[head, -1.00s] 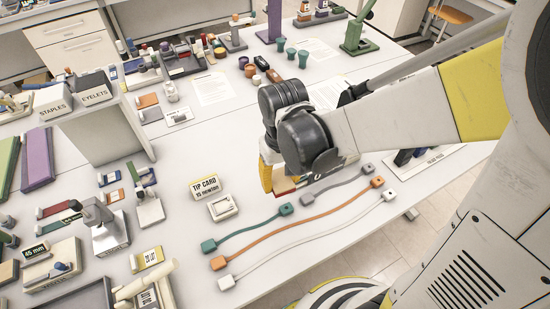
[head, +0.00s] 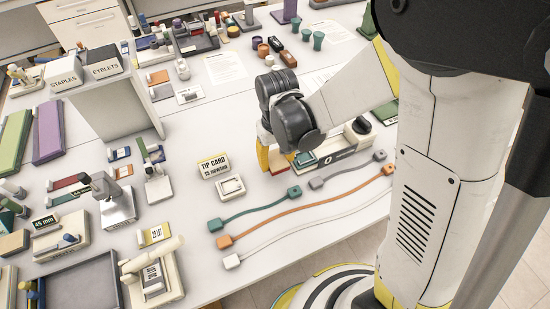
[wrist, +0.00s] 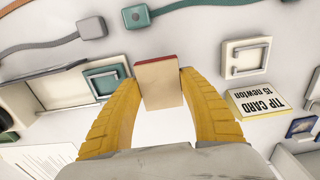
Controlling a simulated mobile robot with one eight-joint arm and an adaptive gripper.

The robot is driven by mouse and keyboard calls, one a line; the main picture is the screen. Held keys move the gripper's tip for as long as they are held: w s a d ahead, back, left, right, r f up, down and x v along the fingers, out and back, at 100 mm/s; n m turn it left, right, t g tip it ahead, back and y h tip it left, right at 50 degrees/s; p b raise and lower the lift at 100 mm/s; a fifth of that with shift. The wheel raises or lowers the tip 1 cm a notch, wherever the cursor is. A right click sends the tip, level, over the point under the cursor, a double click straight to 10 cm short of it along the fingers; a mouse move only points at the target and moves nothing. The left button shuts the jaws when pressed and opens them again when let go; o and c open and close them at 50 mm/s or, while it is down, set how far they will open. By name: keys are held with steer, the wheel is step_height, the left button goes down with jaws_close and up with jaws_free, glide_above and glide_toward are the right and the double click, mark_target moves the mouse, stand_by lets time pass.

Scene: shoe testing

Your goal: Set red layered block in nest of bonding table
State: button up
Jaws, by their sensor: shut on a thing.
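My gripper (head: 279,162) is shut on the red layered block (wrist: 160,85). In the wrist view the block has a broad tan face and a red strip along its top edge, with a yellow finger on each side. In the head view it is mostly hidden by the fingers. A cream fixture (head: 345,152) with a teal square nest (head: 305,159) and a "0" label is just right of my gripper; I take it for the bonding table. In the wrist view the teal nest (wrist: 104,82) lies left of the block, apart from it, with a grey bar across it.
A TIP CARD sign (head: 213,165) and a small cream fixture (head: 231,186) stand left of my gripper. Teal (head: 255,211), orange (head: 300,212) and white (head: 310,226) cables lie in front. White table shows between my gripper and the tip card.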

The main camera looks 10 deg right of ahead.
mark_target(276, 168)
steer(key=shift+f+b, duration=0.65)
steer(key=shift+f, duration=1.25)
steer(key=shift+f, duration=0.15)
steer(key=o, duration=0.8)
steer(key=shift+o, duration=0.2)
